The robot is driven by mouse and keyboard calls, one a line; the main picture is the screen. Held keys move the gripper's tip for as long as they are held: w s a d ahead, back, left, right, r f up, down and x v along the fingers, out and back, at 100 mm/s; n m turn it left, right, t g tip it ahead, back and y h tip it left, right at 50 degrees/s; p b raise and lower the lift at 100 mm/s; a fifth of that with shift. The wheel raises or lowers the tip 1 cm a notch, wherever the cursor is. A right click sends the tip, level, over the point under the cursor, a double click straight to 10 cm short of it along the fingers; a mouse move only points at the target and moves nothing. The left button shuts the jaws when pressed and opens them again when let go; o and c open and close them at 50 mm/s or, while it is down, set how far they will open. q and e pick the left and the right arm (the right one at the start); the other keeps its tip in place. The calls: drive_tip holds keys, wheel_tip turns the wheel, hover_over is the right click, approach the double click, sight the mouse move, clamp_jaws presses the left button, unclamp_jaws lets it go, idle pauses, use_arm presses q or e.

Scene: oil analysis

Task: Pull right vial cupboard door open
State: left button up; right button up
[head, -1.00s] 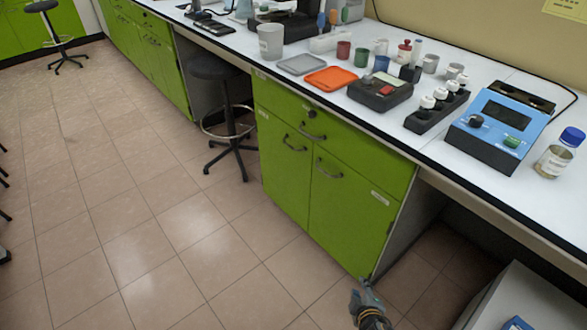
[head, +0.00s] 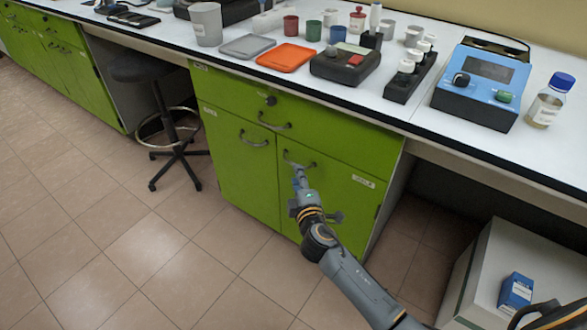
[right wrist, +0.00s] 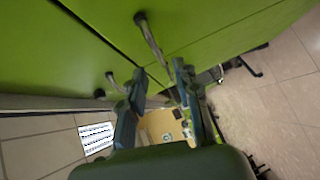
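The right vial cupboard door (head: 335,205) is a green panel in the bench base, shut flush beside the left door (head: 240,170). Its curved metal handle (head: 300,164) is near its top left corner. My right gripper (head: 297,172) is just below and in front of this handle, with its arm coming from the lower right. In the right wrist view, the two fingers (right wrist: 158,82) are apart with nothing between them. A handle (right wrist: 150,38) is just beyond the fingertips, and a second handle (right wrist: 113,83) is further left.
A green drawer (head: 330,135) with its own handle (head: 274,122) is above the doors. The white benchtop overhangs it. A stool (head: 170,125) stands to the left. A white box (head: 490,265) with a blue carton (head: 515,290) is on the right. The floor in front is clear.

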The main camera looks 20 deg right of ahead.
use_arm(q)
drive_tip(key=shift+w+b+v, duration=0.15)
drive_tip(key=shift+b+v, duration=0.05)
drive_tip(key=shift+v, duration=0.7)
drive_tip(key=shift+w+b+v, duration=0.15)
drive_tip(key=shift+b+v, duration=0.05)
drive_tip(key=shift+v, duration=0.75)
use_arm(e)
drive_tip(key=shift+w+d+f, duration=0.15)
drive_tip(key=shift+w+f, duration=0.05)
drive_tip(key=shift+w, duration=1.15)
drive_tip(key=shift+w+d+f, duration=0.1)
drive_tip(key=shift+w+f, duration=0.05)
drive_tip(key=shift+w, duration=1.15)
clamp_jaws()
